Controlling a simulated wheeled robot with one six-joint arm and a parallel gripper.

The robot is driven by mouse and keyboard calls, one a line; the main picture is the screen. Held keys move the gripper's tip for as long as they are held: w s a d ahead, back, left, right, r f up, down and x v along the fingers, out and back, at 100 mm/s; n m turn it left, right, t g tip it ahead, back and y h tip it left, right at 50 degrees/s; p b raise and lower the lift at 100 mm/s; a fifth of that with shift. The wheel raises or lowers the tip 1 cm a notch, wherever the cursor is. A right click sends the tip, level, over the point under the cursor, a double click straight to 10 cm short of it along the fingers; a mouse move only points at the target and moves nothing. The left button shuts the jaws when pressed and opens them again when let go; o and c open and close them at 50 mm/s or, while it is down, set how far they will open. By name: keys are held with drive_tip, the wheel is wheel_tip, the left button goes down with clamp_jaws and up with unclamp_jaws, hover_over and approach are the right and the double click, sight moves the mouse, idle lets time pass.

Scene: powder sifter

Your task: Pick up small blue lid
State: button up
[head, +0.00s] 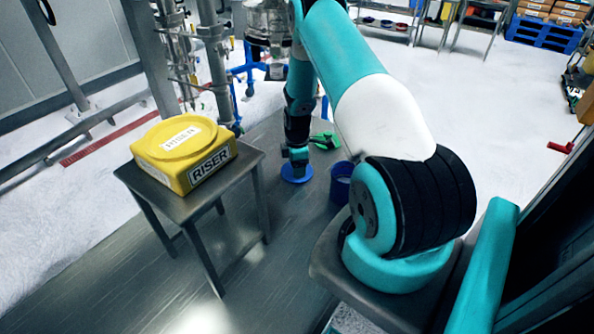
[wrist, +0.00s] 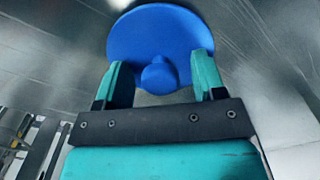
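The small blue lid (head: 296,175) is a round blue disc low on the grey metal surface in the head view. In the wrist view the lid (wrist: 160,30) fills the upper middle, with a round knob on its face. My gripper (wrist: 160,82) is open, with one teal finger on each side of the knob and a gap visible on both sides. In the head view my gripper (head: 297,158) points down right above the lid. I cannot tell exactly how far the fingertips reach down beside the knob.
A blue cylindrical container (head: 341,184) stands just right of the lid. A green object (head: 326,140) lies behind it. A yellow RISER block (head: 184,152) sits on a small grey table (head: 196,208) to the left. Steel pipework (head: 210,45) stands behind.

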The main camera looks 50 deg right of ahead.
drive_tip(key=c, duration=0.9)
